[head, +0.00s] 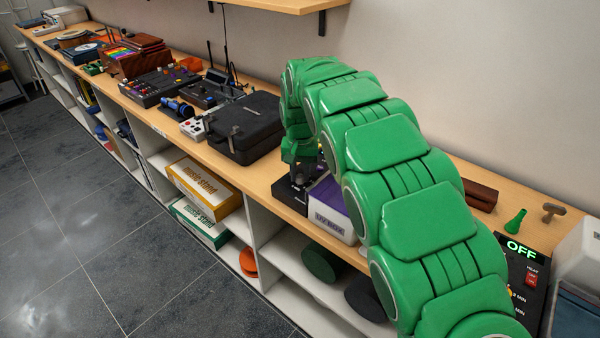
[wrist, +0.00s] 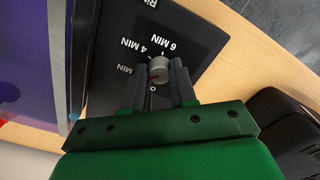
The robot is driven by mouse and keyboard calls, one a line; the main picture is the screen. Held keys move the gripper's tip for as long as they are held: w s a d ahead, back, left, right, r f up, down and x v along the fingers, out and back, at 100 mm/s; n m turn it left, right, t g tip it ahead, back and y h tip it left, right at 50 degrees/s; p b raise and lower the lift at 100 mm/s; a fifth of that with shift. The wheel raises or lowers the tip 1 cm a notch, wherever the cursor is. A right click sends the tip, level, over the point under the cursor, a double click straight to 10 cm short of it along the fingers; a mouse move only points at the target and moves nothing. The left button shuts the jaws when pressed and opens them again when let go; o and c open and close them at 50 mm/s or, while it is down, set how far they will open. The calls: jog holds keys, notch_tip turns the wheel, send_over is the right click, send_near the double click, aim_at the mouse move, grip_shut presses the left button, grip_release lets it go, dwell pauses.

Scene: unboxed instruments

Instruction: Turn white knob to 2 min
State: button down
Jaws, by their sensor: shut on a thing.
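The white knob (wrist: 159,68), pale grey in this light, sits on a black panel (wrist: 110,40) in the wrist view. My gripper (wrist: 160,80) is shut on the knob, one dark finger on each side. The labels read upside down: 6 MIN, 4 MIN, a partly hidden MIN label at the left, and 0 near the fingers. In the head view, the black device (head: 288,194) is under my gripper, and the knob is hidden by my arm.
A purple and white box (head: 332,212) stands right beside the device. A black case (head: 245,127) is on its left. Another black unit (head: 525,262) with a lit OFF display stands at the right end of the wooden counter (head: 262,180). A shelf (head: 270,6) hangs above.

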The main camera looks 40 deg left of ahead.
aim_at(300, 176)
dwell(0.4)
jog(key=c, duration=0.9)
grip_release()
jog(key=shift+r, duration=0.15)
jog(key=shift+r, duration=3.75)
